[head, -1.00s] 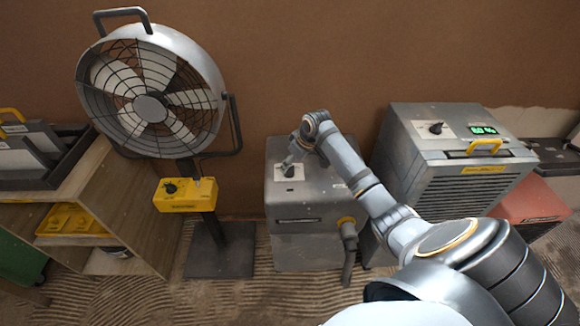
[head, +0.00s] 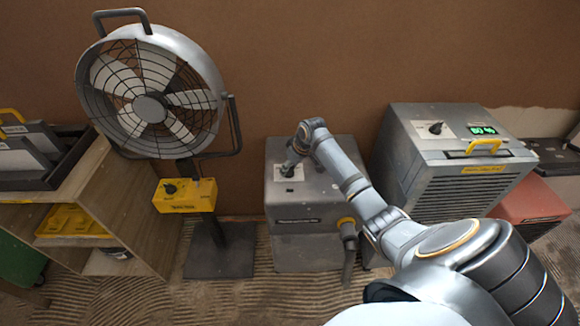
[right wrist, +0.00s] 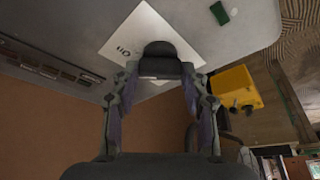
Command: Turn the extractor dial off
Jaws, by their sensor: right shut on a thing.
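The extractor (head: 308,241) is a grey metal box with a hose, standing on the floor in the middle of the head view. Its small dark dial (right wrist: 160,60) sits on a white plate (head: 290,174) on the sloping top. The plate, with dark markings, also shows turned in the right wrist view (right wrist: 145,32). My right gripper (head: 289,167) reaches down onto the plate. In the right wrist view its fingers (right wrist: 160,77) are closed around the dial. The gripper hides most of the dial in the head view, so its setting is unclear. My left gripper is out of view.
A large fan (head: 150,105) with a yellow control box (head: 185,196) stands to the left. A grey unit (head: 452,165) with a green display, black knob and yellow handle stands to the right. A wooden shelf (head: 130,225) is at far left. The brown wall is close behind.

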